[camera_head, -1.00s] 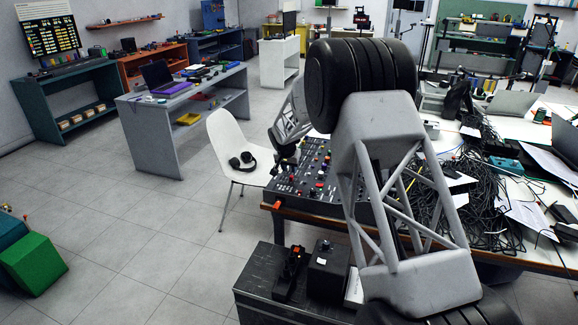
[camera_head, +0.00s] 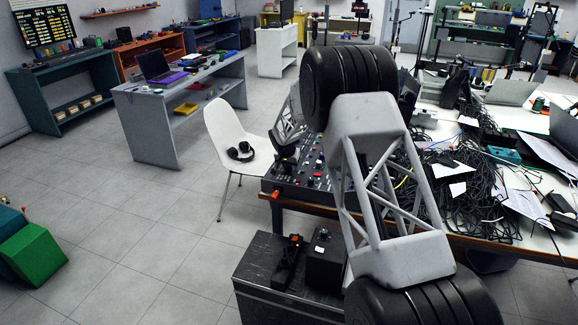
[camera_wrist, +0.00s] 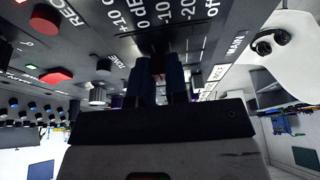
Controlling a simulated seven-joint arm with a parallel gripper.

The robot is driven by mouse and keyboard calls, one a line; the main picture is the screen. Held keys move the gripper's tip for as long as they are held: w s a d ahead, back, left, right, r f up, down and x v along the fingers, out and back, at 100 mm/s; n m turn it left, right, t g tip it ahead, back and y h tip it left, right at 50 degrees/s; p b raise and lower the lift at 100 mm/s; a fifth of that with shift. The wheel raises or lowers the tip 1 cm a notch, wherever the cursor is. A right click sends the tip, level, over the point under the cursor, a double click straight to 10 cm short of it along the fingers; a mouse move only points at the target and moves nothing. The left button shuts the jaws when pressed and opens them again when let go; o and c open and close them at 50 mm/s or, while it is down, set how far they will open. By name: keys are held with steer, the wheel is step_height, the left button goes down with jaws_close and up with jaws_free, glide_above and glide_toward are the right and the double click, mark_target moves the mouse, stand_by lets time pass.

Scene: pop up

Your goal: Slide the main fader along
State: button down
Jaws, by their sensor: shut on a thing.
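The dark mixing console (camera_head: 300,190) lies on the near left corner of the white table in the head view, partly behind my arm. In the wrist view its panel (camera_wrist: 108,42) fills the upper left and shows a level scale from 10 through 0 dB to off, with a MAIN label (camera_wrist: 236,44) beside it. My gripper (camera_wrist: 160,70) is at the panel next to this scale, its two dark fingers close together. It is shut on the main fader's cap, which the fingers hide. In the head view the gripper (camera_head: 284,155) is small and dark over the console's left part.
Red buttons (camera_wrist: 54,75) and knobs stand up from the panel beside the fingers. A white chair (camera_head: 232,130) with headphones (camera_head: 240,152) is left of the console. Tangled cables (camera_head: 465,205) cover the table to the right. A dark cabinet (camera_head: 262,285) stands in front.

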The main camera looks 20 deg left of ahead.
mark_target(281, 168)
steer(key=shift+a, duration=2.1)
steer(key=c, duration=1.1)
jaws_free()
steer(key=shift+o, duration=0.2)
steer(key=shift+r, duration=0.1)
steer(key=v, duration=0.7)
steer(key=shift+s+r, duration=0.15)
steer(key=shift+r, duration=0.15)
steer(key=shift+d, duration=0.1)
